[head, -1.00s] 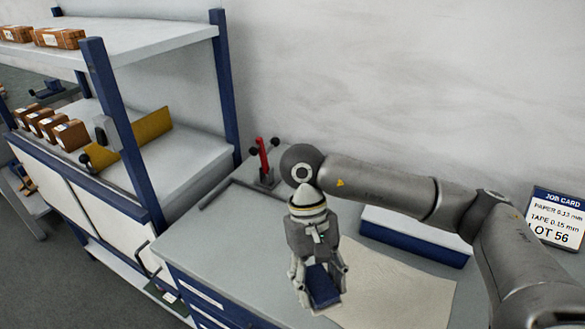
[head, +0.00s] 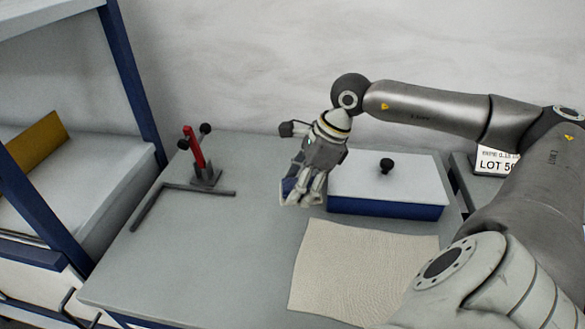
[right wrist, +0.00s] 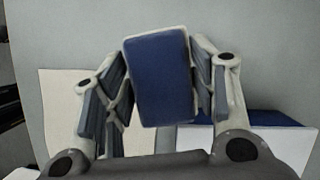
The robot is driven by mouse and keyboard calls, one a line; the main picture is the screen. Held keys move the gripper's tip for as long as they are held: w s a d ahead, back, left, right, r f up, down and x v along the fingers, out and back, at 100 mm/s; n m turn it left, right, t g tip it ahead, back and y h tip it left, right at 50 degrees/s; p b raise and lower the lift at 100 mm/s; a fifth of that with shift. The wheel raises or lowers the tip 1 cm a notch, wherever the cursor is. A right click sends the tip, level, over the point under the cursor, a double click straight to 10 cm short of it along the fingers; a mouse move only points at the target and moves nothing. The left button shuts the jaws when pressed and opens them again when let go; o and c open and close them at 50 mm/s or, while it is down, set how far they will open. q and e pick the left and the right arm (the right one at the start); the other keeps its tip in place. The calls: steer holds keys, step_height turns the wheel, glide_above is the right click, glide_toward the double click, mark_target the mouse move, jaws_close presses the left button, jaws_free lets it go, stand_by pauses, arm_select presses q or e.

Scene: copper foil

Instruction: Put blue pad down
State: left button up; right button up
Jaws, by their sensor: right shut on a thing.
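The blue pad (right wrist: 160,78) is a small block with a blue face and pale edges, held between the fingers of my right gripper (right wrist: 160,85) in the right wrist view. In the head view my right gripper (head: 305,192) hangs over the grey bench, left of the blue and white box, and only a bit of the pad (head: 288,186) shows among its fingers. I cannot tell whether the pad touches the bench. My left gripper is not in view.
A cream sheet (head: 360,272) lies on the grey bench top (head: 190,250). A blue box with a white lid and black knob (head: 388,187) stands right of the gripper. A red-handled clamp (head: 195,155) and a dark angled bar (head: 150,205) are at left. The front left bench is clear.

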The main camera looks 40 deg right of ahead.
steer(key=w+d+r+m+t+h+b, duration=0.25)
steer(key=d+r+m+h, duration=0.2)
steer(key=d+m, duration=0.5)
steer(key=m+p, duration=0.2)
steer(key=p, duration=0.4)
glide_toward(289, 162)
steer(key=shift+w+d+f+g+y, duration=0.15)
steer(key=shift+w+f+g, duration=0.1)
steer(key=shift+w, duration=0.25)
steer(key=shift+w+d+f+g+y, duration=0.1)
steer(key=shift+w+g, duration=0.1)
steer(key=shift+w, duration=0.3)
steer(key=shift+p+x, duration=0.3)
steer(key=shift+x, duration=0.7)
steer(key=shift+s+p+x, duration=0.2)
steer(key=shift+p+x, duration=0.35)
steer(key=shift+x, duration=0.6)
steer(key=shift+f, duration=0.35)
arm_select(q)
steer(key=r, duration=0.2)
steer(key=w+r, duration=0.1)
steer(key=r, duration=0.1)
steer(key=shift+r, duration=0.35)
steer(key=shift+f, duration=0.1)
